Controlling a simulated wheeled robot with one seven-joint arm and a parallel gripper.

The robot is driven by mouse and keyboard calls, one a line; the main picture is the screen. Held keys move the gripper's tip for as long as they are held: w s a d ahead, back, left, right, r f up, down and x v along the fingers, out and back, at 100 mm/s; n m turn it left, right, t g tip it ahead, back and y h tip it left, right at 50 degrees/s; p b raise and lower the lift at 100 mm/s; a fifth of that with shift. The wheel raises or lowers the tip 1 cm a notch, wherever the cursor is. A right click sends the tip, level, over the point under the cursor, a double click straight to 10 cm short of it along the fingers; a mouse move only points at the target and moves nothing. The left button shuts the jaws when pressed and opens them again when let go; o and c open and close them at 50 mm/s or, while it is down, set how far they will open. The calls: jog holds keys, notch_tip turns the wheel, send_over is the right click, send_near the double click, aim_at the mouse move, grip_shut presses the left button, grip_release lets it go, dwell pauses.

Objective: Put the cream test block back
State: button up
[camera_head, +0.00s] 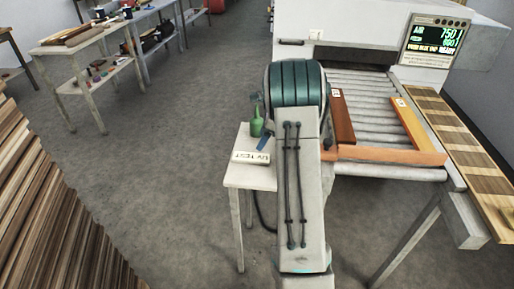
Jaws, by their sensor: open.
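A small cream piece lettered "UV TEST" (251,157) lies on the small white side table (236,176), left of my arm. I cannot tell whether it is the test block itself or a flat marker. No other cream block is clearly visible. My arm stands in the middle of the view and covers the right part of the side table and part of the conveyor's left edge. My gripper cannot be seen.
A green bottle (257,122) and a blue item (263,142) are also on the side table. The roller conveyor (368,108) carries a dark brown board (342,116) and an orange-brown board (411,124), with an orange bar (390,155) across its front. Stacked boards (45,200) stand left.

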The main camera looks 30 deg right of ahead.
jog(key=s+a+r+n+h, duration=0.1)
jog(key=s+a+r+n, duration=1)
jog(key=s+a+r, duration=0.25)
jog(key=s+a+f+n+h, duration=0.1)
jog(key=s+a+n, duration=0.3)
jog(key=s, duration=0.5)
jog(key=s+a+f+n+h, duration=0.1)
jog(key=s+a+n, duration=0.3)
jog(key=s+n, duration=0.5)
jog(key=shift+a+n+h, duration=0.2)
jog(key=shift+n+h, duration=0.1)
jog(key=shift+s, duration=0.1)
